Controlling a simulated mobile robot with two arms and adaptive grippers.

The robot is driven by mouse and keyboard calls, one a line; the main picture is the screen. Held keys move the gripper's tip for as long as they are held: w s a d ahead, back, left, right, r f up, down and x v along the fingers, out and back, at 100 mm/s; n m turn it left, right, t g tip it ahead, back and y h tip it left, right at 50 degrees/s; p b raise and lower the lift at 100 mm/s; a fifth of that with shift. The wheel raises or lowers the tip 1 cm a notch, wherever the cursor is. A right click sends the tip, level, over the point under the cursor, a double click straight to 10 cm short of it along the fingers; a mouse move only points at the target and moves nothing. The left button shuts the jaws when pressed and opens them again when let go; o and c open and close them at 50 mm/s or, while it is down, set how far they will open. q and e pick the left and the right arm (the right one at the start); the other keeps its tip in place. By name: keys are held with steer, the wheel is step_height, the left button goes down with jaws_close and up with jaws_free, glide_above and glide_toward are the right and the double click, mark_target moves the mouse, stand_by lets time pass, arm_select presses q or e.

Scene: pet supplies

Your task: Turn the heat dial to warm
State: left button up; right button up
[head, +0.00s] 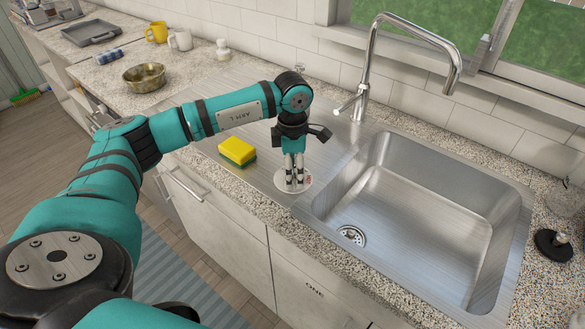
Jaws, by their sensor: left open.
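The lettering is too small to read. My right gripper is not in view.
A yellow and green sponge (237,151) lies just left of the plate. The steel sink (440,190) opens to the right, with a tall tap (371,60) behind. A metal bowl (144,77), yellow mug (157,32) and white mug (180,40) stand farther left on the counter.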

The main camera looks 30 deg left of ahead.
mark_target(293, 169)
arm_select(q)
step_height(293, 169, up, 12)
stand_by(0.5)
steer(key=shift+s+f, duration=0.1)
stand_by(0.4)
